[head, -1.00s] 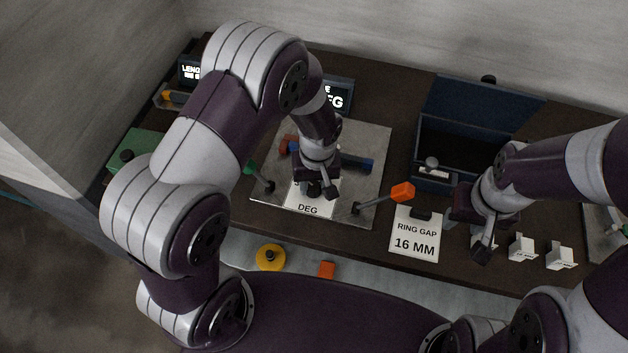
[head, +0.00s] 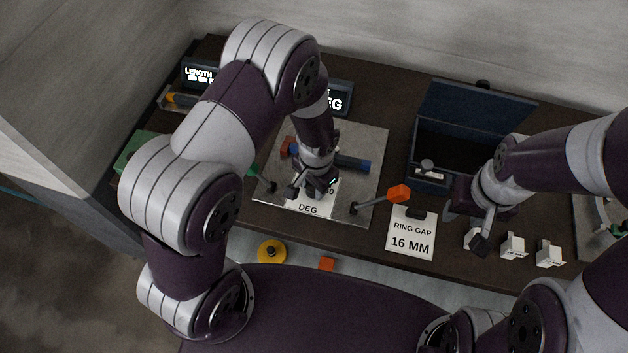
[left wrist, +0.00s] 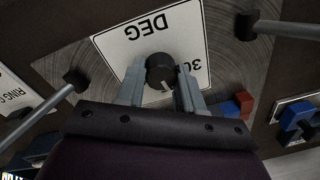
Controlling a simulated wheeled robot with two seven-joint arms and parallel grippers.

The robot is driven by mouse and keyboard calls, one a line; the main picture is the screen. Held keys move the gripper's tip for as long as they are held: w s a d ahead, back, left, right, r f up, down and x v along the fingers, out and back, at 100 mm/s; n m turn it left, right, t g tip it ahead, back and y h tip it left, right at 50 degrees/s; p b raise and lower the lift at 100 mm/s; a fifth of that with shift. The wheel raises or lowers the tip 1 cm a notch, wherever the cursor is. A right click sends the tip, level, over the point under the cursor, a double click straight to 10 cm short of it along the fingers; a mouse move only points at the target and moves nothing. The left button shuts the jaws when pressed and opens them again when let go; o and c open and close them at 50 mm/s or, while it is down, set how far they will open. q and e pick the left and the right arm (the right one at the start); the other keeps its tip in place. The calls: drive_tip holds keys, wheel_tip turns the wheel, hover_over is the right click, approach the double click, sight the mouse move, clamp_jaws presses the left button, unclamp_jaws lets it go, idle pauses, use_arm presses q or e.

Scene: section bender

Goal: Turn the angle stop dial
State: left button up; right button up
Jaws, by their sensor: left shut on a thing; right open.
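The angle stop dial (left wrist: 160,72) is a small black knob on a white plate (left wrist: 150,38) marked DEG, on a brushed metal base. In the left wrist view it sits between the two grey fingers of my left gripper (left wrist: 160,90), which is shut on it. In the head view my left gripper (head: 318,186) comes down over the plate (head: 308,208) and hides the dial. My right gripper (head: 480,228) is open and empty at the right, above the table's front part near small white blocks.
An orange-tipped lever (head: 399,193) and a green-tipped lever (head: 262,181) flank the dial. A RING GAP 16 MM card (head: 411,238) lies to the right. A blue open box (head: 470,120) stands behind. Red and blue parts (head: 352,163) lie behind my left gripper.

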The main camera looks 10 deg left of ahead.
use_arm(q)
drive_tip(key=shift+r+m+p, duration=0.15)
drive_tip(key=shift+m+p, duration=0.2)
drive_tip(key=shift+m, duration=0.45)
drive_tip(key=shift+w, duration=0.1)
drive_tip(key=o, duration=1)
drive_tip(key=shift+o, duration=0.2)
wheel_tip(320, 180, up, 12)
drive_tip(key=shift+s+d+r+b, duration=0.2)
drive_tip(key=shift+s+r+b, duration=0.1)
drive_tip(key=shift+b, duration=0.1)
